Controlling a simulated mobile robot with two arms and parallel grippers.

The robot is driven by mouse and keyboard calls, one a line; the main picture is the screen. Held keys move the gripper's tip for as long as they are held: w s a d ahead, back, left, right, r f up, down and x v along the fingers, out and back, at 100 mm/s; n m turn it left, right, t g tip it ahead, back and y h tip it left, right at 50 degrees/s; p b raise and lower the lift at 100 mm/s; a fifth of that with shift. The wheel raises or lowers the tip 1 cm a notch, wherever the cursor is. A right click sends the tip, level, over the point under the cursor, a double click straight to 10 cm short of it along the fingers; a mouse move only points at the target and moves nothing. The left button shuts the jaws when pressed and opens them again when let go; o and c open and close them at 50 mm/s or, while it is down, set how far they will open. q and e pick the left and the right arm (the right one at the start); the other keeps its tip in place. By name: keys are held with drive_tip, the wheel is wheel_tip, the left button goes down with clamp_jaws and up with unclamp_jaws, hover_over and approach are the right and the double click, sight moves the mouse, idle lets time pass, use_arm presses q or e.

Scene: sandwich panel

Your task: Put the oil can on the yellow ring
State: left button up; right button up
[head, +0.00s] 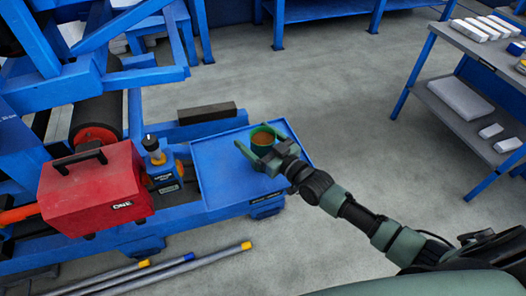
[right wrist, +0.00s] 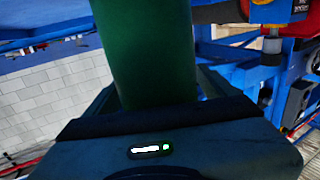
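A green can (head: 263,138) with a brown-orange top, apparently the oil can, is at the blue tray's upper right in the head view. My right gripper (head: 257,139) has a finger on each side of it and looks shut on it. In the right wrist view the green can (right wrist: 147,45) fills the space between the fingers. I cannot tell whether its base touches the tray. No yellow ring shows clearly on the tray; the can and gripper hide part of it. My left gripper is out of view.
The blue tray (head: 222,175) is otherwise bare. Left of it stand a small blue-and-black device (head: 155,155) with yellow parts and a red box (head: 95,190). Pipes (head: 180,268) lie on the floor in front. A grey-topped shelf (head: 470,42) stands at right. Open floor lies between.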

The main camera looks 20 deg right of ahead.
drive_tip(key=c, duration=1.5)
drive_tip(key=shift+r, duration=0.1)
clamp_jaws()
drive_tip(key=shift+r, duration=0.1)
